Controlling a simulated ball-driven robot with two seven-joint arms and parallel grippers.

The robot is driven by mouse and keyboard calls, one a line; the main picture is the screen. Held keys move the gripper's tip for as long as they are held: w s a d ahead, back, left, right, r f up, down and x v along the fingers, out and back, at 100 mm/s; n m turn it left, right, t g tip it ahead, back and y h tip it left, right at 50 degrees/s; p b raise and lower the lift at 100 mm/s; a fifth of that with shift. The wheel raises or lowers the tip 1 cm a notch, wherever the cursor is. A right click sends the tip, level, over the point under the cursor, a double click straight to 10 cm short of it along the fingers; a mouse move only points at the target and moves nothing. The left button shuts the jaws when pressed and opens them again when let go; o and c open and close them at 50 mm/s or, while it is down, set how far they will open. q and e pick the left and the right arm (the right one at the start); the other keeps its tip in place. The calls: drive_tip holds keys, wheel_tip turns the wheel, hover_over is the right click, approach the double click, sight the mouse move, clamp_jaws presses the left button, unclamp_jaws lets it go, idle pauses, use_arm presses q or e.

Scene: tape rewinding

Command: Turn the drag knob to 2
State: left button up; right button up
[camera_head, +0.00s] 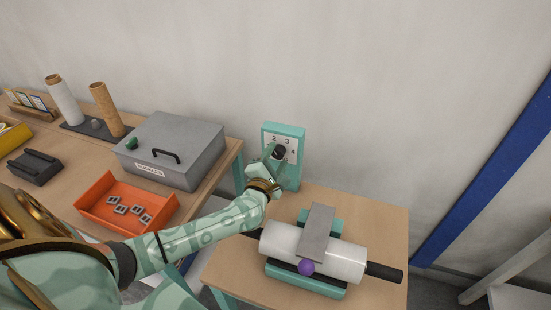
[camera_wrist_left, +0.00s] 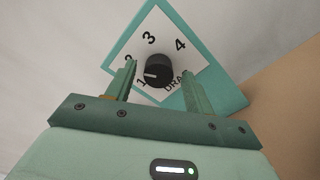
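The black drag knob (camera_wrist_left: 157,72) sits on a white dial face with the numbers 1 to 4, on a teal panel (camera_head: 297,133) against the wall. In the left wrist view its pale pointer line faces toward the 1. My left gripper (camera_head: 273,160) is in front of the panel. In the left wrist view its two fingers (camera_wrist_left: 158,85) are apart, one on each side of the knob, with gaps between them and the knob. The left finger partly covers the 2. My right gripper is not in view.
A grey lidded box (camera_head: 172,148) and an orange tray (camera_head: 98,210) are left of my arm. The wall is behind the panel.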

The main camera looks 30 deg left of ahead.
use_arm(q)
wheel_tip(320, 180, up, 3)
drive_tip(key=shift+r+p, duration=0.1)
drive_tip(key=shift+p, duration=0.8)
drive_tip(key=s+d+r+p, duration=0.5)
drive_tip(key=s+d+r, duration=0.2)
drive_tip(key=s, duration=0.5)
wheel_tip(320, 180, up, 3)
drive_tip(key=shift+d+f, duration=0.1)
drive_tip(key=shift+d, duration=0.05)
